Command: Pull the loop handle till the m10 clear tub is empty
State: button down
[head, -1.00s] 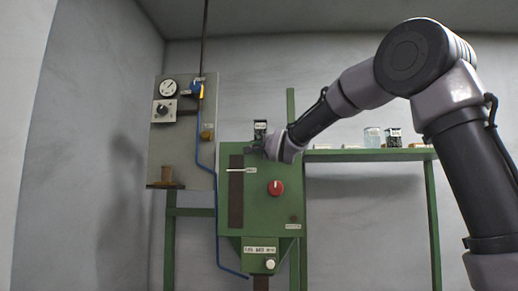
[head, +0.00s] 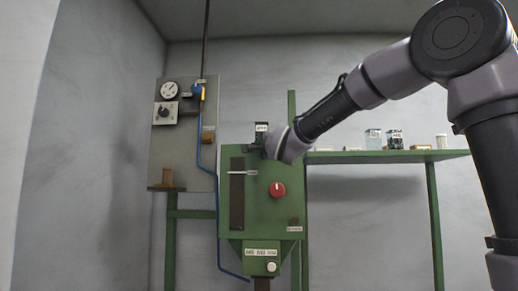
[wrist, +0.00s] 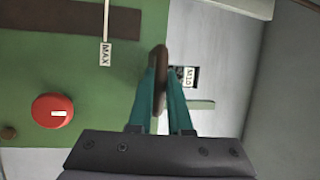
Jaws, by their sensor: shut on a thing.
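The green machine (head: 263,210) stands against the back wall. A small tub with a dark-looking inside and an M10 label (head: 261,128) is at its top; the label also shows in the wrist view (wrist: 188,76). How much the tub holds is too small to tell. My gripper (head: 268,149) is at the machine's upper edge, just below the tub. In the wrist view my gripper (wrist: 160,88) has its teal fingers shut on a brown rounded piece, apparently the loop handle (wrist: 160,55), seen nearly edge-on.
A red knob (head: 278,190) and a dark slot (head: 237,205) with a white pointer are on the machine front; a MAX tag (wrist: 106,53) is close by. A gauge panel (head: 184,135) stands left. A green shelf (head: 350,157) at right carries several small containers.

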jog(key=c, duration=0.8)
grip_release()
jog(key=shift+s, duration=0.15)
jog(key=shift+c, duration=0.2)
jog(key=v, duration=1.1)
jog(key=shift+f, duration=0.1)
jog(key=s+d+f+n+g+h, duration=0.2)
jog(key=s+d+f+n+g, duration=0.2)
jog(key=s+d+f, duration=0.6)
jog(key=s+d+f+n+g+h, duration=0.3)
jog(key=s+d+f+g, duration=0.4)
jog(key=s+d+f, duration=0.3)
jog(key=d+f+n, duration=0.1)
jog(key=d+f, duration=0.3)
jog(key=d, duration=0.1)
jog(key=shift+d+f+n, duration=0.15)
jog(key=shift+f+n, duration=0.05)
jog(key=shift+n, duration=0.2)
